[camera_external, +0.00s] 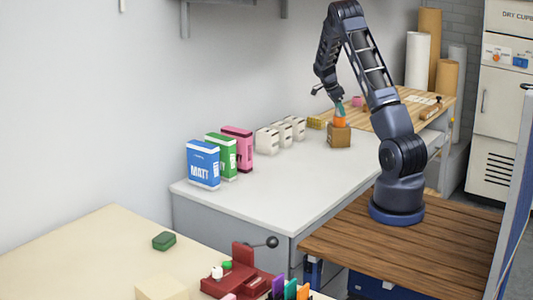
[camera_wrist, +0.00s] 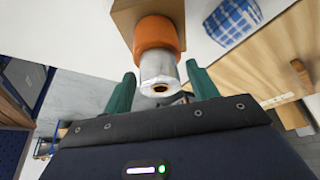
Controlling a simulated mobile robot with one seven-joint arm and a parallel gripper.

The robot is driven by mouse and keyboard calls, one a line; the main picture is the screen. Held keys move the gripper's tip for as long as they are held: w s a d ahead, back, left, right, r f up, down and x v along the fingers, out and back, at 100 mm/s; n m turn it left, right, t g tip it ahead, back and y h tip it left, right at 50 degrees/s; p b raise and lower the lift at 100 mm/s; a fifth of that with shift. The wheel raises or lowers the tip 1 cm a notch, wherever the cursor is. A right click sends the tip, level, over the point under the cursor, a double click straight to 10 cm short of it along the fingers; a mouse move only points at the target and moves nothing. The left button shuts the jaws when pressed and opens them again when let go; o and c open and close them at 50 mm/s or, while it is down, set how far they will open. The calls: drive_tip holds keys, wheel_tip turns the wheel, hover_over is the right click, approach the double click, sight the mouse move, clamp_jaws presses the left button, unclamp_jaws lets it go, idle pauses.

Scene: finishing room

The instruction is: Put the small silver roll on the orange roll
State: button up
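The small silver roll (camera_wrist: 157,67) stands end-on to my wrist camera, in line with the orange roll (camera_wrist: 158,32) and seemingly resting on its top. The orange roll sits on a wooden block (camera_wrist: 124,14); the external view also shows the orange roll (camera_external: 340,122) and the block (camera_external: 339,139). My gripper (camera_wrist: 160,76) is open, its green fingers on either side of the silver roll with a narrow gap on each side. In the external view my gripper (camera_external: 340,106) is just above the orange roll, and the silver roll cannot be made out there.
Blue (camera_external: 203,166), green (camera_external: 222,157) and pink (camera_external: 238,148) boxes stand on the white bench (camera_external: 275,185), with several pale containers (camera_external: 267,140) behind them. A blue checked item (camera_wrist: 233,21) lies near the block. The bench's front part is clear.

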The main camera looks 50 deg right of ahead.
drive_tip(key=shift+r, duration=0.1)
drive_tip(key=v, duration=1.2)
idle(0.5)
drive_tip(key=s+a+r+n+t+y, duration=0.1)
drive_tip(key=s+a+r+n, duration=0.35)
drive_tip(key=a, duration=0.55)
drive_tip(key=s+a+r+n+t, duration=0.25)
drive_tip(key=a+r+n, duration=0.25)
drive_tip(key=a, duration=0.6)
drive_tip(key=s+a+r+n+t+y, duration=0.1)
drive_tip(key=s+a+r+n, duration=0.4)
drive_tip(key=a, duration=0.5)
drive_tip(key=s+a+n+t+y, duration=0.1)
drive_tip(key=s+a+n+t, duration=0.2)
drive_tip(key=s+a+n, duration=0.9)
drive_tip(key=s+a+f, duration=0.1)
drive_tip(key=s+a, duration=0.6)
drive_tip(key=s, duration=0.1)
drive_tip(key=shift+s, duration=0.3)
